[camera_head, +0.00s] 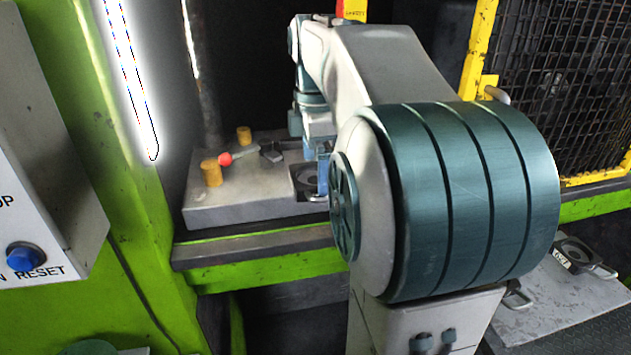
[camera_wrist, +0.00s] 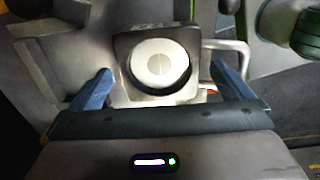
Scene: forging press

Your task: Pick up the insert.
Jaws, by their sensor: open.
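The insert, a dark square block with a pale round centre and a wire handle, fills the upper middle of the wrist view (camera_wrist: 161,66). In the head view the insert (camera_head: 304,181) sits at the right end of the grey press bed, partly hidden by my arm. My gripper (camera_wrist: 160,72) is open, with one blue finger at each side of the insert's near edge and nothing held. In the head view its blue fingers (camera_head: 322,174) show beside the insert. Whether the fingers touch it I cannot tell.
The grey bed plate (camera_head: 240,206) carries two yellow posts (camera_head: 211,173), a red-tipped rod (camera_head: 226,159) and a small dark block (camera_head: 272,151). A similar labelled block with a handle (camera_head: 573,256) lies on the right-hand table. A yellow mesh guard (camera_head: 562,85) stands at the back right.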

